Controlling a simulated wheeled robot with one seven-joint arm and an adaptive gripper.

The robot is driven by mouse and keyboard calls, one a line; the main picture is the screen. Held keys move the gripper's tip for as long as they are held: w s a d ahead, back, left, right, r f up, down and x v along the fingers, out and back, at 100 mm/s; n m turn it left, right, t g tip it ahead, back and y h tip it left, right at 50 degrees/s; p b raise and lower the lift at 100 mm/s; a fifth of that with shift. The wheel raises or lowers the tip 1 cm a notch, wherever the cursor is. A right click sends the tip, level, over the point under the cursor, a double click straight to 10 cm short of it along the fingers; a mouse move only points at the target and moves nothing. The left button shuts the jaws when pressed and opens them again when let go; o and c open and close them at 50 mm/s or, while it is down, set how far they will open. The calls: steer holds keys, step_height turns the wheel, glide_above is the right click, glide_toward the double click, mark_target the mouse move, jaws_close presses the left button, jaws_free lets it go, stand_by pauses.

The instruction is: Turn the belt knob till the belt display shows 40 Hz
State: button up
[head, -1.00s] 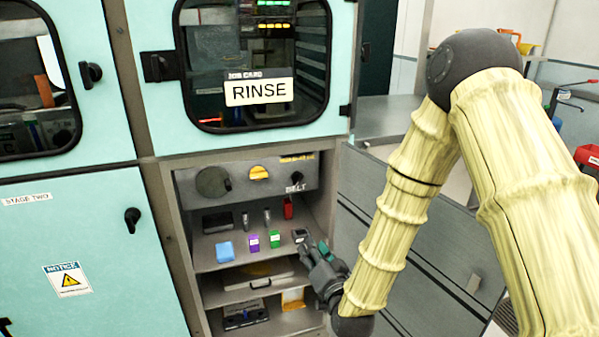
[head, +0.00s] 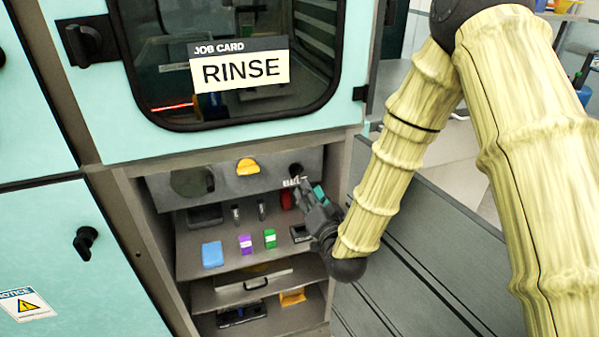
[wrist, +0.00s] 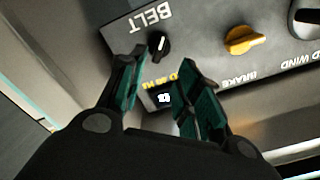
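The belt knob (wrist: 160,45) is a small black knob with a white pointer line, beside the white BELT lettering in the wrist view. In the head view the knob (head: 296,170) is at the right end of the grey control panel. My gripper (wrist: 159,60) is open, its teal-padded fingers on either side of the knob's near side, with no clear grip on it. The belt display (wrist: 164,98) shows small white digits, upside down and too small to read surely. In the head view my gripper (head: 313,190) partly covers the BELT label.
A yellow brake knob (wrist: 242,40) sits beside the belt knob, with a large dark dial (head: 192,182) farther left. Below, a shelf (head: 225,262) holds a blue block (head: 212,254) and purple and green blocks. The cabinet's side wall (head: 340,165) stands close to my gripper.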

mark_target(299, 175)
steer(key=x, duration=0.7)
steer(key=shift+w+f+p, duration=0.15)
steer(key=shift+p, duration=0.25)
steer(key=shift+w+a, duration=0.1)
steer(key=shift+w, duration=0.2)
steer(key=shift+x, duration=0.8)
steer(key=shift+s, duration=0.1)
jaws_close()
